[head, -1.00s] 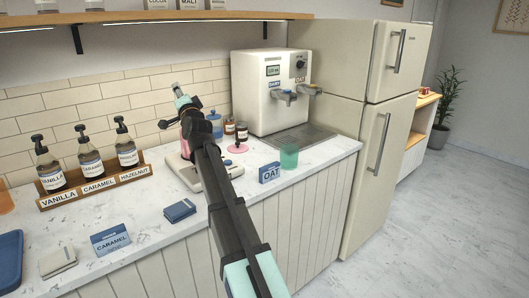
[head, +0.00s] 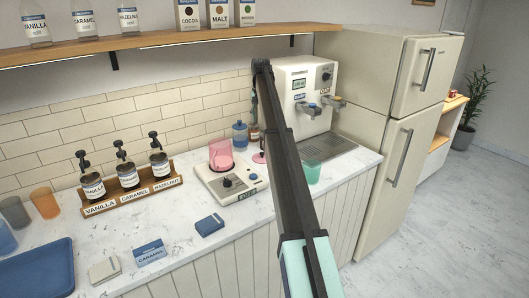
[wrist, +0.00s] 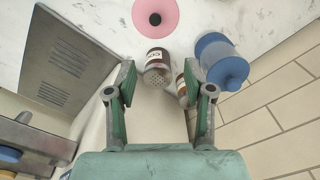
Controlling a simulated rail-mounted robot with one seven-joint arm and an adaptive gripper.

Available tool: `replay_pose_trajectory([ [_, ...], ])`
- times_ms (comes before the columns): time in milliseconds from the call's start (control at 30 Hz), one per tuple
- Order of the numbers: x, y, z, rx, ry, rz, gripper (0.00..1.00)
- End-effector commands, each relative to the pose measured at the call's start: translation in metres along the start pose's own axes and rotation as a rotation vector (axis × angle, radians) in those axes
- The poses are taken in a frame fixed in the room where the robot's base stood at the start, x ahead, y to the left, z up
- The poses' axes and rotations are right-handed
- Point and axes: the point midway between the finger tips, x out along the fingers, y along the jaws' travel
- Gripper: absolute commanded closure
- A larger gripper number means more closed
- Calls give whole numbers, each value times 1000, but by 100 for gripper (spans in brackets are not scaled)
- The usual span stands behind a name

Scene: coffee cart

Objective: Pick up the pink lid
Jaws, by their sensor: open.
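The pink lid (wrist: 155,14) is a round pink disc with a dark knob, lying on the white counter at the top edge of the wrist view, which cuts it off. In the head view a slice of the lid (head: 259,157) shows on the counter, partly hidden by my arm. My gripper (wrist: 159,68) is open and empty. Its fingers are apart, pointing toward the lid, which lies beyond the fingertips. In the head view my arm hides most of the gripper.
A shaker jar (wrist: 158,60) and a second jar stand between the lid and my gripper, with a blue bottle (wrist: 225,62) to the right. A pink cup (head: 221,153) sits on a scale-like device (head: 213,183). The drink machine (head: 295,95) and a green cup (head: 313,172) stand nearby.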

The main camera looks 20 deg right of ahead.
Motion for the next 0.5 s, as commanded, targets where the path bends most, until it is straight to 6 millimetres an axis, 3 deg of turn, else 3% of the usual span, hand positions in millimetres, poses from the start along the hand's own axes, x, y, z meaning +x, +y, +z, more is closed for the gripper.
replay_pose_trajectory([
  [167, 14, 1, 3, -1, -23, 14, 47],
  [500, 78, 2, 4, -1, -22, 12, 47],
])
